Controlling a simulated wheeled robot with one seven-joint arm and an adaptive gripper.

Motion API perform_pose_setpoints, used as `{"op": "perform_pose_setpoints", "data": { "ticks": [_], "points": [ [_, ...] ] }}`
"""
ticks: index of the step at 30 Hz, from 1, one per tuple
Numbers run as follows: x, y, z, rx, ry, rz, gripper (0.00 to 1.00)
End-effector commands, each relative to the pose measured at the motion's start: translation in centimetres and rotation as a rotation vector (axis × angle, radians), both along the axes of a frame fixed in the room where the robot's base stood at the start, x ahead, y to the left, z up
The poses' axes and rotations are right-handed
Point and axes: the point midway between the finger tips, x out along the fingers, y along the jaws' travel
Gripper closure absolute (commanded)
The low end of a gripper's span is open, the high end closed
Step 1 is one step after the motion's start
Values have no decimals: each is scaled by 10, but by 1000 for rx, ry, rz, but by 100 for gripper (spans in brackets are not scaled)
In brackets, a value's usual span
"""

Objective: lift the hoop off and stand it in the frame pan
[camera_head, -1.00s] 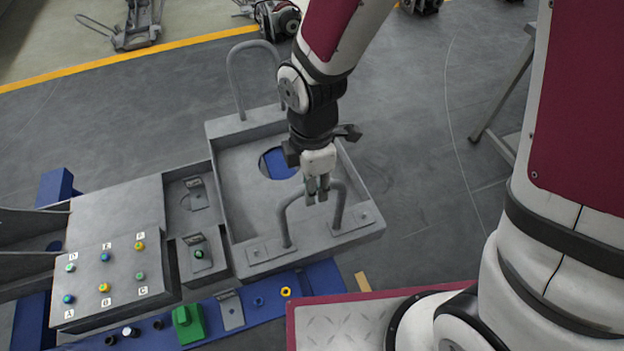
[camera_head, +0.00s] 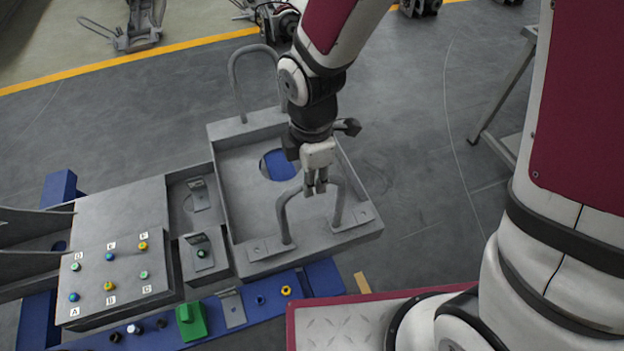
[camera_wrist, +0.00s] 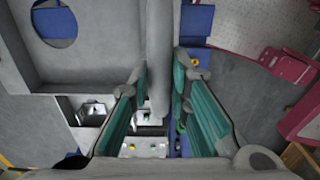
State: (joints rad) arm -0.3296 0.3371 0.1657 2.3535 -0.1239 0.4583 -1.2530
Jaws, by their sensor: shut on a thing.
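The near grey hoop (camera_head: 285,222) is upright at the near edge of the frame pan, its two legs coming down to flat grey pads there. I cannot tell whether its feet touch the pads. My gripper (camera_head: 316,186) points down over it and is shut on its top bar. In the wrist view the hoop's bar (camera_wrist: 160,60) runs between the teal-padded fingers (camera_wrist: 157,105). The frame pan (camera_head: 245,190) is a shallow grey tray with a round hole showing blue beneath. A second grey hoop (camera_head: 233,75) rises at its far edge.
Left of the pan is a grey panel (camera_head: 110,275) with several coloured knobs. A blue beam (camera_head: 265,312) with a green block (camera_head: 190,322) runs along the near side. A metal stand (camera_head: 500,100) is at the right. Grey floor lies open beyond the pan.

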Motion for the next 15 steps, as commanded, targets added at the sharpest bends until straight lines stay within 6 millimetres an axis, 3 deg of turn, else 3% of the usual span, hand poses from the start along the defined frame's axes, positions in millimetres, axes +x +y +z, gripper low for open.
{"op": "perform_pose_setpoints", "data": {
  "ticks": [15],
  "points": [
    [0, 0, 23, 2, -2, 1, 100]
  ]
}}
